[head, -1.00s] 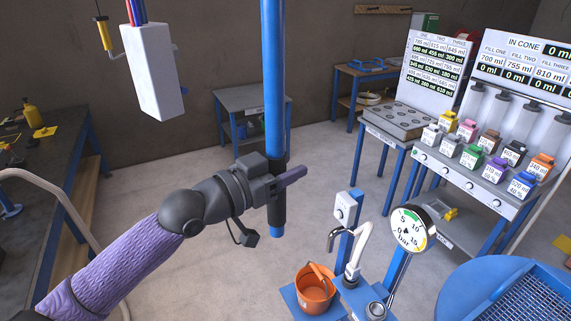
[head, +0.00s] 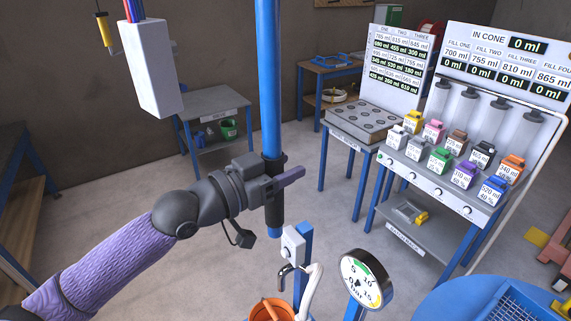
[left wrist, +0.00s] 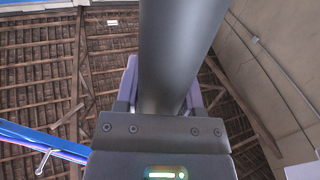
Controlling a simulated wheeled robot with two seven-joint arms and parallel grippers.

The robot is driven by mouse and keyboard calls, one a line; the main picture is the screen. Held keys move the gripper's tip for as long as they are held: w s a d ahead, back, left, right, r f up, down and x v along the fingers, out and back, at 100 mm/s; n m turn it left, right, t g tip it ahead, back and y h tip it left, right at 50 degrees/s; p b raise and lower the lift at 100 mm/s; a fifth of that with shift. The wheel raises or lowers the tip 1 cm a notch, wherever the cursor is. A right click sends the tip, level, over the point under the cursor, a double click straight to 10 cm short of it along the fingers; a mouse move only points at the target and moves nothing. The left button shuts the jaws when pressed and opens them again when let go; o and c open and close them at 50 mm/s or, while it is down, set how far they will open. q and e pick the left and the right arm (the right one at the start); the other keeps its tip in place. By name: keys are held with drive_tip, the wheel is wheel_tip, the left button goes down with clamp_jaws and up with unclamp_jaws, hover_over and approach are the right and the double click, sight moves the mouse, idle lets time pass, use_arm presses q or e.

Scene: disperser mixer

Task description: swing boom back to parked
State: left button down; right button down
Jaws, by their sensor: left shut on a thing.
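The boom's blue vertical pole (head: 267,80) hangs from above in the head view, with a black sleeve (head: 274,212) at its lower end. My right gripper is not in view.
A white box (head: 152,68) hangs left of the pole. A filling station (head: 440,185) stands right. Open floor lies left and behind.

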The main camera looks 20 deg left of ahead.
use_arm(q)
drive_tip(key=shift+s+a+f, duration=0.15)
drive_tip(key=shift+s+f, duration=0.05)
drive_tip(key=shift+s, duration=0.25)
drive_tip(key=c, duration=0.6)
unclamp_jaws()
drive_tip(key=shift+s, duration=0.1)
drive_tip(key=o, duration=0.4)
drive_tip(key=shift+w+r, duration=0.1)
drive_tip(key=shift+w, duration=0.2)
drive_tip(key=shift+s, duration=0.1)
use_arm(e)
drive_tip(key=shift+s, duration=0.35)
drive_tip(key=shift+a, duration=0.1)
use_arm(q)
drive_tip(key=shift+p+v, duration=1.3)
drive_tip(key=shift+v, duration=3.65)
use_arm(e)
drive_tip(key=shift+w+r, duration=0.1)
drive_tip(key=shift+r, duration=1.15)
